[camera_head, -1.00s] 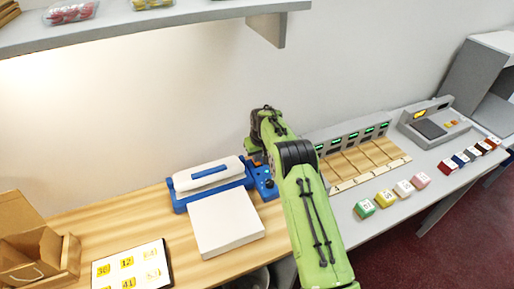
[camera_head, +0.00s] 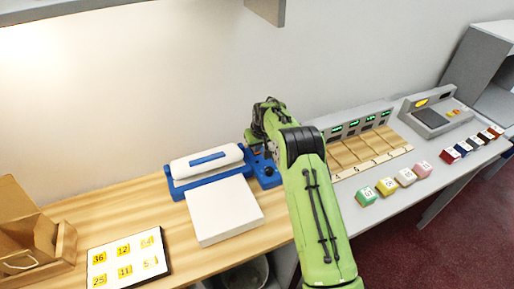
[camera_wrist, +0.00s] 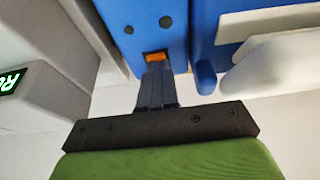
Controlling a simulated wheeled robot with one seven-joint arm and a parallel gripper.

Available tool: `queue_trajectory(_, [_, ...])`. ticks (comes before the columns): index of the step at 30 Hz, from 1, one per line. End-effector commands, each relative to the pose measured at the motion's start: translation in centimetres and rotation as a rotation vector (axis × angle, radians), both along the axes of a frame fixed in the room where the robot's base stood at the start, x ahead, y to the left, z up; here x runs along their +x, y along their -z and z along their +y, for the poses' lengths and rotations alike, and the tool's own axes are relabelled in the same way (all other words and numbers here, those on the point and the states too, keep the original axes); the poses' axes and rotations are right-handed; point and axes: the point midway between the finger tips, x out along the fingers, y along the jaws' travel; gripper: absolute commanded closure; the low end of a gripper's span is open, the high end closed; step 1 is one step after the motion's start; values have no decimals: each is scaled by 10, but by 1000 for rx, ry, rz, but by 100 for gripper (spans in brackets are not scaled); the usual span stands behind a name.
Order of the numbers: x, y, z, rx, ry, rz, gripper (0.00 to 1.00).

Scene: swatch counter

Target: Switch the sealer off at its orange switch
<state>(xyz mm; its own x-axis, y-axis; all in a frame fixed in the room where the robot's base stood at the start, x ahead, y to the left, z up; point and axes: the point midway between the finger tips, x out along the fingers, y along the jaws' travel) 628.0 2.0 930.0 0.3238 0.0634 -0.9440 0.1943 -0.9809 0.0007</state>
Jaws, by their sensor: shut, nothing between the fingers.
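The sealer (camera_head: 207,160) is a blue device with a white lid, standing on the wooden counter in the head view. Its blue control panel (camera_head: 267,171) is at its right end, partly behind my arm. In the wrist view the blue panel (camera_wrist: 187,18) carries dark round knobs and the orange switch (camera_wrist: 155,57), set in a dark slot. My gripper (camera_wrist: 155,68) is shut and empty. Its dark fingertips are right at the switch and cover part of it. I cannot tell whether they touch or which way the switch is set. In the head view the fingers are hidden.
A white slab (camera_head: 224,212) lies in front of the sealer. A board with yellow numbered squares (camera_head: 128,262) and a cardboard box (camera_head: 28,240) are at left. A sorter with green displays (camera_head: 365,150) and several coloured blocks (camera_head: 386,186) stand right of my arm.

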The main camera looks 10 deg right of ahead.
Motion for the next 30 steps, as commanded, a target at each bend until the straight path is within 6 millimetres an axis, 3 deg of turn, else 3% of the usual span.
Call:
queue_trajectory(7, [11,-6,3,1,-1,-1,100])
queue_trajectory(18, [11,-9,3,1,-1,-1,100])
queue_trajectory(25, [3,-57,5,0,-1,-4,100])
queue_trajectory(30, [-19,-89,0,0,-1,-3,100])
